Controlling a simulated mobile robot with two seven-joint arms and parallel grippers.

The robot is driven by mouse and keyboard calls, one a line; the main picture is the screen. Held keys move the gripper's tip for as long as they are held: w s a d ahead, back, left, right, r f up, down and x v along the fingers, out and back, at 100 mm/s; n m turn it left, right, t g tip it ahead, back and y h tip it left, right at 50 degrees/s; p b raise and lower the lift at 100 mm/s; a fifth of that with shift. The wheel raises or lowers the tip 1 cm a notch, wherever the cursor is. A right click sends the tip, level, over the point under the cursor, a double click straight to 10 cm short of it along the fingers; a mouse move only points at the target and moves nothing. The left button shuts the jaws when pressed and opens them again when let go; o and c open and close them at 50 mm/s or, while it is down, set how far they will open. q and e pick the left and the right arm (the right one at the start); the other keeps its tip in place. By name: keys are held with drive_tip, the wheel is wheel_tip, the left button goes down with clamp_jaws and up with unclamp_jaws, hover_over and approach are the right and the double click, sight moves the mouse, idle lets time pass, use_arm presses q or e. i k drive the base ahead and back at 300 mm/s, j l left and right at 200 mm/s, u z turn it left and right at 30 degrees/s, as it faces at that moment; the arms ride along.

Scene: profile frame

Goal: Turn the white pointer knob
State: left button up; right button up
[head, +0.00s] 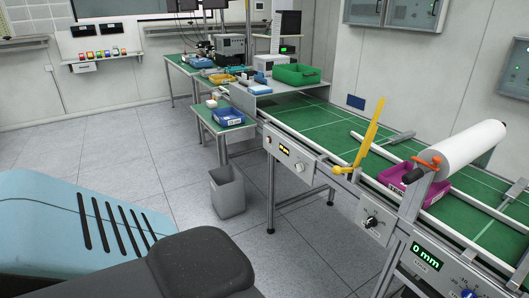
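A small pale knob (300,168), white or light grey, sits on the grey front panel below the conveyor edge, right of a small display with yellow characters (284,151). It is too small to tell which way its pointer faces. A black knob (371,222) with a light mark sits on another panel further right. A blue knob (468,294) shows at the bottom right edge. Neither of my grippers is in view.
A green conveyor table (345,150) runs along the right, with a yellow lever (368,133), a magenta tray (397,178) and a white roll (470,148). A grey bin (227,193) stands on the floor. The tiled floor (110,143) before the table is open.

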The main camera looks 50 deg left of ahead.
sight(300, 167)
drive_tip(key=l+u, duration=0.1)
drive_tip(key=u, duration=1.4)
drive_tip(key=i+j, duration=0.3)
drive_tip(key=i, duration=0.2)
drive_tip(key=i+j, duration=0.35)
drive_tip(key=i, duration=0.15)
drive_tip(key=i+j, duration=0.3)
drive_tip(key=i, duration=0.15)
drive_tip(key=i+j+z, duration=0.1)
drive_tip(key=z, duration=1.5)
